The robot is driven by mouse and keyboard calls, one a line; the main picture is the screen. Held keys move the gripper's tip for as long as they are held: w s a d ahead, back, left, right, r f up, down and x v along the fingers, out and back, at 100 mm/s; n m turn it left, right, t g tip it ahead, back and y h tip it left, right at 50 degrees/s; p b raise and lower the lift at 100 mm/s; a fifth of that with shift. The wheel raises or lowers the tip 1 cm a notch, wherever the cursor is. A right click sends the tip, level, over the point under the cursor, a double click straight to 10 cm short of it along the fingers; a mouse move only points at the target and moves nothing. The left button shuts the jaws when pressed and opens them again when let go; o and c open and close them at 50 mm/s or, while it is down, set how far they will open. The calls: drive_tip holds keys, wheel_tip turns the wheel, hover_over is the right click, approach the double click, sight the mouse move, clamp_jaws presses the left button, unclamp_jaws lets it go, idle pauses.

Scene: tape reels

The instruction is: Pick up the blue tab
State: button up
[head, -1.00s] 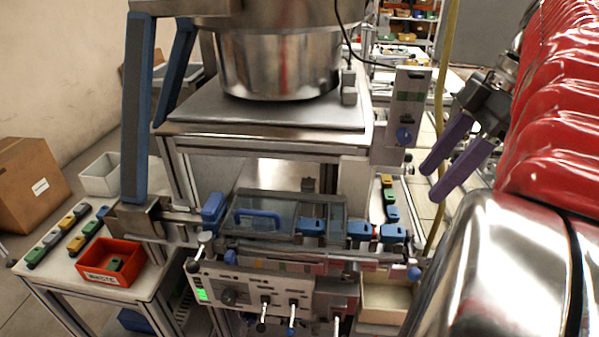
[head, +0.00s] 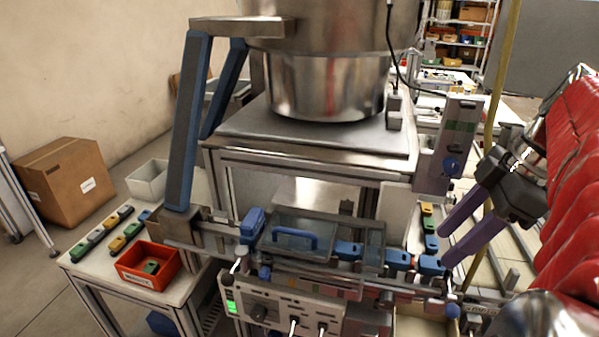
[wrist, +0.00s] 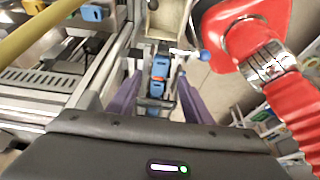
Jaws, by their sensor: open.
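Several blue tabs lie along the rail at the front of the machine: one in the middle (head: 348,250), one beside it (head: 398,260), and one at the right end (head: 430,265). My gripper (head: 444,250) has two purple fingers, spread apart and empty, near the right end of the rail in the head view. In the wrist view, blue tabs (wrist: 160,67) show in a line between the fingers of my gripper (wrist: 159,76), seen beyond them with no visible contact. I cannot tell which blue tab is meant.
A clear cover with a blue handle (head: 295,236) sits over the rail. A control panel with levers (head: 275,308) is below. A red bin (head: 148,266) and several colored tabs stand on the left table. A yellow hose (head: 503,75) hangs near my arm.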

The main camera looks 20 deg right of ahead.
sight(428, 261)
drive_tip(key=x, duration=0.5)
drive_tip(key=shift+r, duration=0.1)
drive_tip(key=shift+c, duration=0.3)
drive_tip(key=c, duration=1)
